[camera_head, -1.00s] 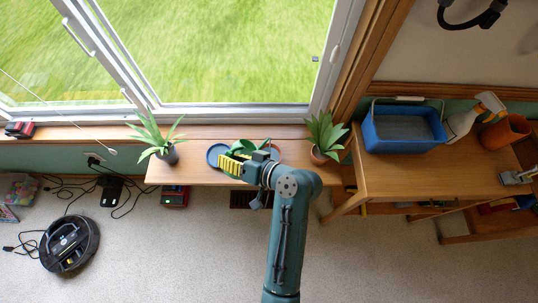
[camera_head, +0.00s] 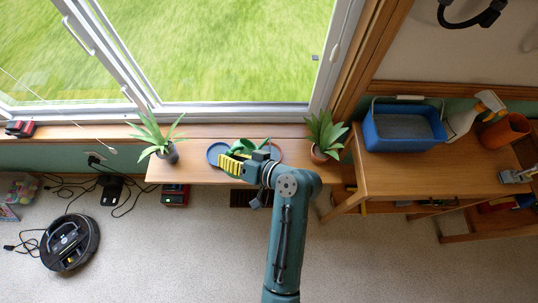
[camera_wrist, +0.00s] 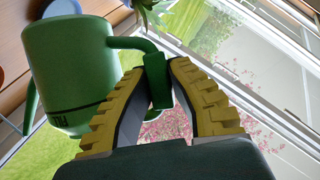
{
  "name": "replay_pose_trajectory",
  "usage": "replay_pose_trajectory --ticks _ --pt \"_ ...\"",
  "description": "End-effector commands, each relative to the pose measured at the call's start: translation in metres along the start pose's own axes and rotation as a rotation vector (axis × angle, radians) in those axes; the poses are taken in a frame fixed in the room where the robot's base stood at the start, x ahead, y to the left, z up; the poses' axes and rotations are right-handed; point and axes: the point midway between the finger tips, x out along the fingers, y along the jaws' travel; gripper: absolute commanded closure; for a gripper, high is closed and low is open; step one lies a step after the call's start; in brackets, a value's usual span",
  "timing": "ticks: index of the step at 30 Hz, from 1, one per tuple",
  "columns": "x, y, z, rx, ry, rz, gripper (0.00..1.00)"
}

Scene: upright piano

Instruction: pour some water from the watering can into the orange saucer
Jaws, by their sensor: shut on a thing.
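The green watering can (camera_wrist: 68,70) fills the left of the wrist view, with its handle (camera_wrist: 158,82) between my yellow fingers. My gripper (camera_wrist: 160,65) is shut on that handle. In the head view my gripper (camera_head: 234,164) is over the wooden shelf below the window, and the watering can (camera_head: 243,146) is partly hidden behind it. A blue saucer (camera_head: 214,153) lies to the left. I see no water flowing.
Potted plants stand on the shelf (camera_head: 190,176), one at the left (camera_head: 157,138) and one at the right (camera_head: 324,135). A wooden table (camera_head: 400,174) at the right holds a blue bin (camera_head: 404,128), a spray bottle and an orange pot (camera_head: 505,130). The window is behind.

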Motion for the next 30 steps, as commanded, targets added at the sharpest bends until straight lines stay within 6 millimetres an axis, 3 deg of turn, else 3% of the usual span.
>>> replay_pose_trajectory --ticks 16,27,30 --pt "0.0 -0.001 0.0 -0.004 0.002 0.0 1.0" --pt "0.022 0.016 0.046 -0.21 0.022 0.088 1.0" --pt "0.025 0.017 0.051 -0.251 0.028 0.106 1.0"
